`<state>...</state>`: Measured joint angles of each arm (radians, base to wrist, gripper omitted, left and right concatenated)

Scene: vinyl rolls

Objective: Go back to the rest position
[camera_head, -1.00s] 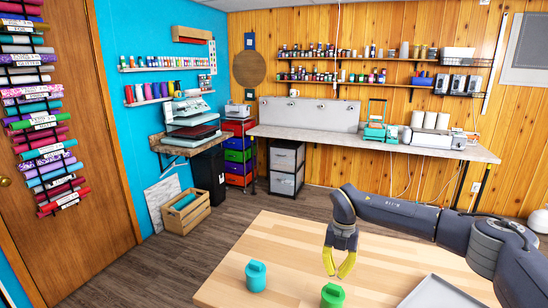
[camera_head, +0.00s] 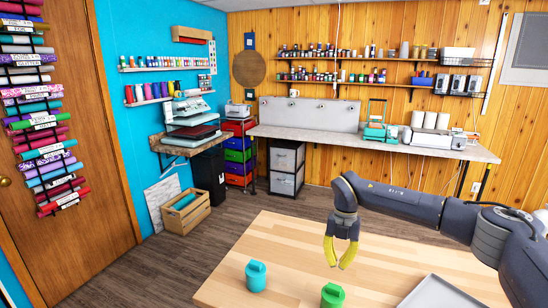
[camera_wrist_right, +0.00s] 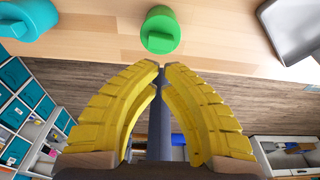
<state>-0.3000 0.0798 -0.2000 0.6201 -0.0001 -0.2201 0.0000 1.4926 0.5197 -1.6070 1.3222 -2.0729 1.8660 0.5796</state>
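My right arm comes in from the right in the head view, and its gripper (camera_head: 337,266) hangs over the table with its yellow fingers pointing down. In the right wrist view the fingers (camera_wrist_right: 162,68) curve together, their tips almost meeting, with nothing between them. In the head view the gripper is above and behind a green lidded cylinder (camera_head: 333,296), apart from it. That cylinder shows beyond the fingertips in the right wrist view (camera_wrist_right: 160,32). My left arm and gripper are out of view.
The wooden table (camera_head: 290,240) holds a teal lidded cylinder (camera_head: 256,278), left of the green one, and a grey tray (camera_head: 440,292) at the right. The table behind the cylinders is clear. A wooden crate (camera_head: 187,217) stands on the floor at the left.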

